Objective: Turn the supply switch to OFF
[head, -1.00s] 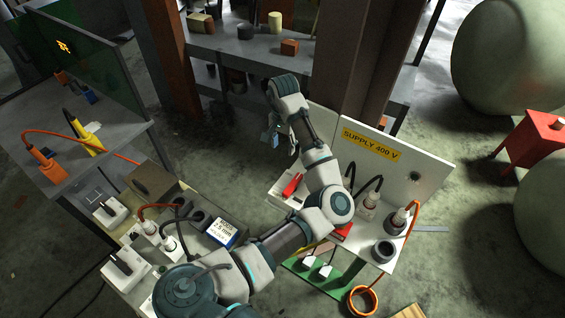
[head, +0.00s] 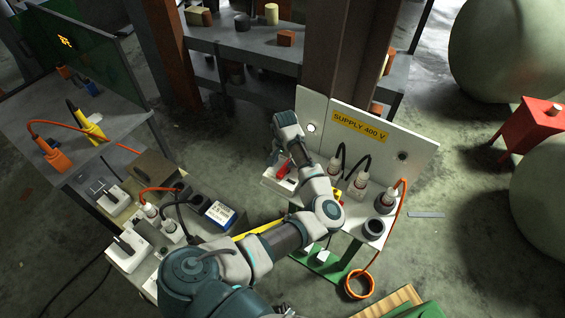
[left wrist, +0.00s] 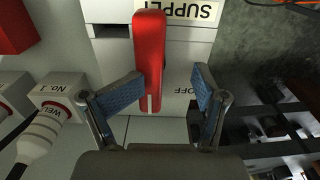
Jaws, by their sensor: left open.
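The supply switch has a red lever (left wrist: 150,55), seen in the left wrist view over a pale box with an upside-down SUPPLY label (left wrist: 183,10). An OFF mark (left wrist: 186,91) is right of the lever's lower end. My left gripper (left wrist: 168,76) is open, and the lever's lower end lies between its fingers, nearer the left finger. I cannot tell if they touch. In the head view the red lever (head: 283,168) shows at the left end of the supply bench, below the SUPPLY 400 V sign (head: 360,126). My left wrist partly covers the gripper there. My right gripper is not in view.
White plugs (head: 358,187) with black and orange cables stand right of the switch on the bench. A white and red connector (left wrist: 40,132) is close left of the gripper in the wrist view. A grey socket (head: 374,228) is at the bench's near end.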

